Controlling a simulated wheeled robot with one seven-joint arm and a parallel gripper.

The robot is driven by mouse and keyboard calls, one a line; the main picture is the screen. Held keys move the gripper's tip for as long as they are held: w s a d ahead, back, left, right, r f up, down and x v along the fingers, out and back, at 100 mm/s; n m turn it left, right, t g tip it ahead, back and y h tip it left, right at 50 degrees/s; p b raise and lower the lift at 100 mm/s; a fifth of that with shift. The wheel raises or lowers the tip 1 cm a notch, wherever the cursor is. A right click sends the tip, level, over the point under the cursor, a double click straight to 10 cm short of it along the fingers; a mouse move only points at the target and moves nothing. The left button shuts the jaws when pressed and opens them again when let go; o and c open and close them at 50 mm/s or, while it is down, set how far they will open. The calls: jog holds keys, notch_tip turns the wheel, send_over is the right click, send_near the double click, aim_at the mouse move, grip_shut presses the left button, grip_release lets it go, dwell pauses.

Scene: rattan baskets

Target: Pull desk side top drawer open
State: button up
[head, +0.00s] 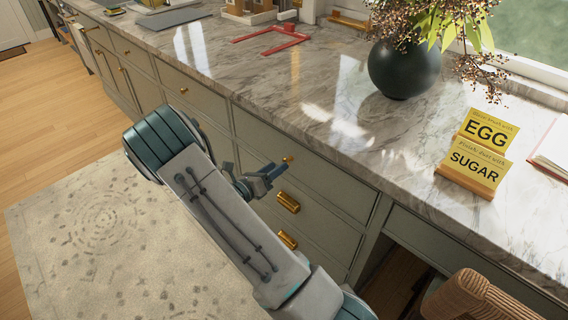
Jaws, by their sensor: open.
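The desk side top drawer (325,180) is a grey-green panel just under the marble counter edge, beside the open knee space. It looks shut, flush with the cabinet face. Its small brass knob (289,159) shows just past my gripper. I cannot tell whether a finger touches the knob. My arm covers part of the fronts below.
Lower drawers carry brass handles (288,202). A wicker chair (470,298) stands at lower right by the knee space. The marble counter (330,115) holds a dark vase (404,70) and yellow signs (478,168). Rug and wood floor at left are clear.

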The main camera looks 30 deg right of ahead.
jog(key=shift+x, duration=1.35)
